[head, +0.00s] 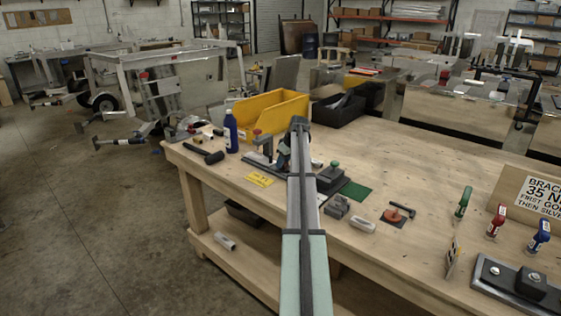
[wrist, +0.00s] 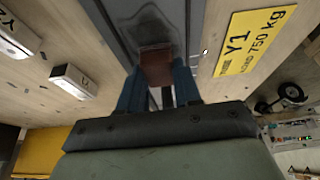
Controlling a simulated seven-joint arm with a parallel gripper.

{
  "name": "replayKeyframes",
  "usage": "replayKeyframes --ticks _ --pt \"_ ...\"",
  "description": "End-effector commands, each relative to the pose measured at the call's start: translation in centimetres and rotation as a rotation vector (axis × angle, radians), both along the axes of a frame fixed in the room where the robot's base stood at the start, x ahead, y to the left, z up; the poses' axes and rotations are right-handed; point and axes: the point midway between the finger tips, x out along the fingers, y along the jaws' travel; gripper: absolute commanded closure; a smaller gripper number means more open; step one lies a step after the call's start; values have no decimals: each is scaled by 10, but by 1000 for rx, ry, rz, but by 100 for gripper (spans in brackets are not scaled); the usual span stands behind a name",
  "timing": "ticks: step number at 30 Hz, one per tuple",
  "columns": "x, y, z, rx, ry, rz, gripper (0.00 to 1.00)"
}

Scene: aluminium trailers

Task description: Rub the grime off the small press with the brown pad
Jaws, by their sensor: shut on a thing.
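The small press (head: 257,163) stands on the workbench, partly hidden behind my arm in the head view. In the wrist view its long dark grey base (wrist: 190,14) runs up the picture, with a darker smudge of grime (wrist: 150,14) on it. My gripper (wrist: 158,82) is shut on the brown pad (wrist: 156,62), which sits between its blue fingers. The pad is over the grey base, just below the smudge in the picture. I cannot tell whether it touches the surface. In the head view the fingers and pad are hidden by my arm.
A yellow label plate (head: 259,179) lies beside the press. A blue bottle (head: 230,132), a black mallet (head: 207,154) and a yellow bin (head: 268,112) stand close by. A green-knobbed block (head: 331,178) and a green mat (head: 356,191) are to the right. The bench beyond is mostly clear.

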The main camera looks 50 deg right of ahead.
Motion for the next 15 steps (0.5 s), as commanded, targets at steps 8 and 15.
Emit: replayKeyframes --ticks 8,15 --pt "-12 0 -1 0 0 -1 91" --pt "-29 1 -2 0 0 0 91"
